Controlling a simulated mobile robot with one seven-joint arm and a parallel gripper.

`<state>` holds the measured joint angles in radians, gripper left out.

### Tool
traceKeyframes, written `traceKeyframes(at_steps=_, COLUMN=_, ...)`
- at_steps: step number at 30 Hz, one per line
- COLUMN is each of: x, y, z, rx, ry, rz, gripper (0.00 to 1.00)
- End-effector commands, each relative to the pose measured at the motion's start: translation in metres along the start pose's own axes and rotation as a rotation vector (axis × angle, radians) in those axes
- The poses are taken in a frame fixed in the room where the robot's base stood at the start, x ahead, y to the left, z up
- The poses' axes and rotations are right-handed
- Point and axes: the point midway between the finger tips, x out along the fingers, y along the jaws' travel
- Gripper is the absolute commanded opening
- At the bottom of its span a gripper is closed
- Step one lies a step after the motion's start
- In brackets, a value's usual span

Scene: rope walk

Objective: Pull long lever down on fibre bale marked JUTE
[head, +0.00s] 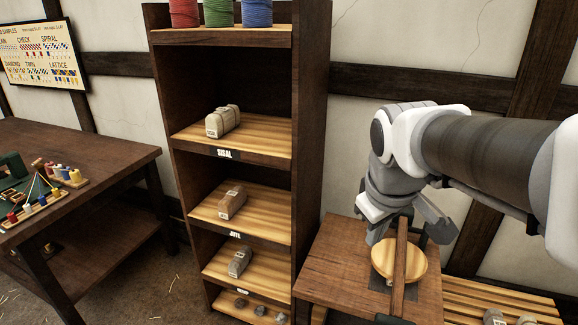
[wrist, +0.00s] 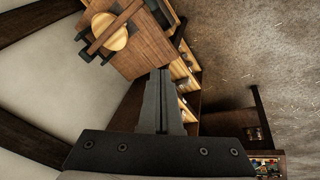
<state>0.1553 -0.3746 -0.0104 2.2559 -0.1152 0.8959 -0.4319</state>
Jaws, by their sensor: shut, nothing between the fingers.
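The long lever (head: 401,252) is a dark wooden bar lying over a round pale wooden plate (head: 384,264) on a small wooden table. In the wrist view the lever (wrist: 122,22) and the plate (wrist: 112,41) show at the upper left, beyond my fingertips. I see no bale on the plate. A brown bale (head: 232,203) lies on the shelf whose edge label reads JUTE. My gripper (wrist: 160,72) is shut and empty, its fingers side by side. In the head view my gripper (head: 373,238) hangs close to the lever on its left; whether it touches is unclear.
A dark shelf rack (head: 311,120) stands left of the small table (head: 331,252), with a pale bale (head: 222,121) above the SISAL label and a grey bale (head: 239,262) lower down. A workbench (head: 105,165) with spools stands at far left. Slatted wood (head: 490,292) lies at lower right.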

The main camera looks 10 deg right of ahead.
Motion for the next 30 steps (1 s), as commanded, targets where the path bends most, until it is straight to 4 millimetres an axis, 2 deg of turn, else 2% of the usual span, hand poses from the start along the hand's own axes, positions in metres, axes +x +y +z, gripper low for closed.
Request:
traceKeyframes(at_steps=1, x=0.015, y=0.011, z=-0.002, rx=-0.033, ry=-0.026, rz=0.006, gripper=0.0)
traceKeyframes(at_steps=6, x=0.051, y=0.041, z=-0.009, rx=-0.169, ry=-0.095, rz=0.004, gripper=0.0)
traceKeyframes(at_steps=15, x=0.132, y=0.077, z=-0.011, rx=-0.403, ry=-0.169, rz=-0.094, gripper=0.0)
traceKeyframes(at_steps=22, x=0.202, y=0.102, z=-0.001, rx=-0.57, ry=-0.179, rz=-0.199, gripper=0.0)
traceKeyframes(at_steps=30, x=0.286, y=0.127, z=0.024, rx=-0.739, ry=-0.134, rz=-0.324, gripper=0.0)
